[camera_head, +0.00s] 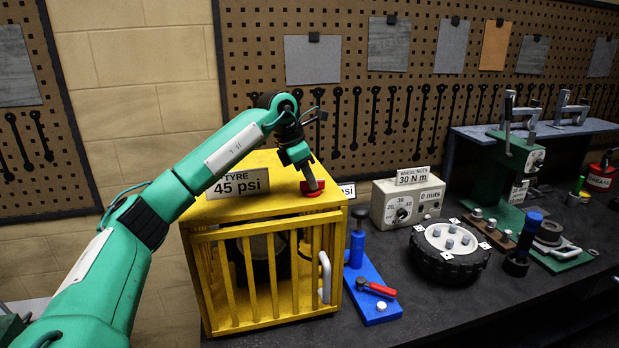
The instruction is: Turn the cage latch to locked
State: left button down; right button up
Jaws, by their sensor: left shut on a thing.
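A yellow cage (205,217) with vertical bars stands on the dark bench, with its barred front closed across a dark round shape inside. The red cage latch (315,191) is on the cage top near its front right corner. My left gripper (309,182) reaches over the cage from the left and points down. It is shut on the red latch, and its fingers hide part of it. I cannot tell the latch's exact angle. My right gripper is not in view.
A sign reading 45 psi (240,184) stands on the cage top. A pale handle (325,277) sticks out at the cage's right front. A blue stand (372,290) with a red-handled tool, a white dial box (407,203) and a wheel (450,250) stand to the right.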

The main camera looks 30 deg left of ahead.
pick_arm(q)
jog(key=c, duration=1.4)
grip_release()
jog(key=shift+r, duration=0.1)
jog(key=shift+a+r, duration=0.1)
jog(key=shift+r, duration=0.1)
jog(key=b+v, duration=0.4)
jog(key=v, duration=0.9)
jog(key=shift+s+r, duration=0.1)
